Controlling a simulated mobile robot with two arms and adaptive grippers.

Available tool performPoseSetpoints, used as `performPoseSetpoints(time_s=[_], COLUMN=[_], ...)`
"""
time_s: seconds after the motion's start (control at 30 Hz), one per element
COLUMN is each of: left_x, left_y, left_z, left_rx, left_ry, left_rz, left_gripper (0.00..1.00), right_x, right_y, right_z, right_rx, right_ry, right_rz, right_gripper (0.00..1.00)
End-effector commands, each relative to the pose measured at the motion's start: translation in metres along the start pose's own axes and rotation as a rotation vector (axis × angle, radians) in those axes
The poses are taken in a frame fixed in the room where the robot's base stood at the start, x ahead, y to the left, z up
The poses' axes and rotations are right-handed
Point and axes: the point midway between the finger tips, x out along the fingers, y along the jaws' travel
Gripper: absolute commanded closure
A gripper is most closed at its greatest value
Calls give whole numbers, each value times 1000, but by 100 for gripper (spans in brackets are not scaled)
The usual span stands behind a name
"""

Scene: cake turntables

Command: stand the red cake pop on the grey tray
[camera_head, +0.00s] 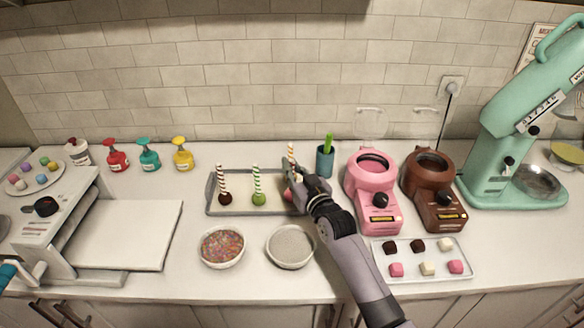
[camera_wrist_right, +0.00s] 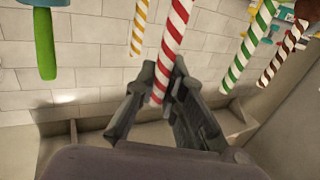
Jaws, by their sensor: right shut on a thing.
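The grey tray (camera_head: 240,212) lies at the back middle of the counter. My right gripper (camera_head: 296,184) is over its right end, shut on the red-and-white striped stick (camera_wrist_right: 172,45) of the red cake pop, seen between the fingers in the right wrist view. In the head view a bit of its pinkish-red ball (camera_head: 288,194) shows beside the fingers. I cannot tell whether it touches the tray. A brown cake pop (camera_head: 225,199) and a green cake pop (camera_head: 259,199) stand upright on the tray. A yellow-striped stick (camera_head: 291,152) rises behind my gripper. My left gripper is not in view.
A teal cup (camera_head: 325,160) stands close right of the tray, then a pink melter (camera_head: 376,195) and a brown melter (camera_head: 432,190). A sprinkle bowl (camera_head: 221,246) and a pale bowl (camera_head: 291,246) are in front. A candy tray (camera_head: 425,260) lies at front right.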

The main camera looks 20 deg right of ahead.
Motion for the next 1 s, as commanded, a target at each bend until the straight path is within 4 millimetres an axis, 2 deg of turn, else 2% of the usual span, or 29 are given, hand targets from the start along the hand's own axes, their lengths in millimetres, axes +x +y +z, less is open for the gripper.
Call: performPoseSetpoints(time_s=[0.27,0.47,0.5,0.8,1.0], left_x=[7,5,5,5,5], left_y=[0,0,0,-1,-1], left_z=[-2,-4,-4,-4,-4], left_rx=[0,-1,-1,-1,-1], left_ry=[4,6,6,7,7], left_rz=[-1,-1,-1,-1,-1], left_gripper=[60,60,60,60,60], right_x=[0,0,0,0,0], right_y=[0,0,0,0,0], right_z=[11,9,9,9,9], right_rx=[0,0,0,0,0], right_ry=[0,0,0,0,0], right_rz=[0,0,0,0,0], right_gripper=[100,100,87,67,66])
